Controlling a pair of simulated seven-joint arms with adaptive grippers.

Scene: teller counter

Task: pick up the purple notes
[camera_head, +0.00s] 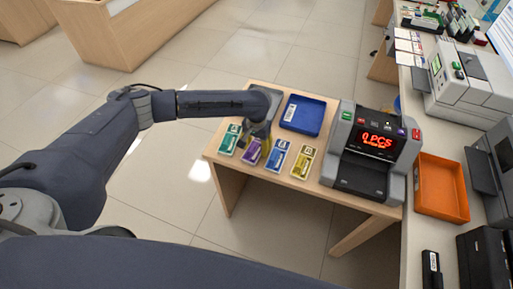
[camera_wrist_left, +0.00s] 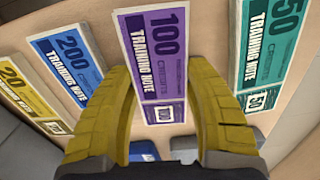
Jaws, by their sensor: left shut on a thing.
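The purple notes (camera_head: 250,154), marked 100, lie on the small wooden table between the green and the blue notes. In the left wrist view the purple notes (camera_wrist_left: 160,48) are between the two yellow fingers of my left gripper (camera_wrist_left: 160,75), which is shut on them. In the head view my left gripper (camera_head: 259,133) is over the notes and partly hides their far end. The notes look still in line with their neighbours, and I cannot tell if they are lifted. My right gripper is not in view.
Green notes (camera_head: 229,140), blue notes (camera_head: 277,155) and yellow notes (camera_head: 303,162) lie close beside. A blue tray (camera_head: 303,115) is behind them. A note counter (camera_head: 372,150) reading 0 PCS stands to the right, then an orange tray (camera_head: 441,187) on the counter.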

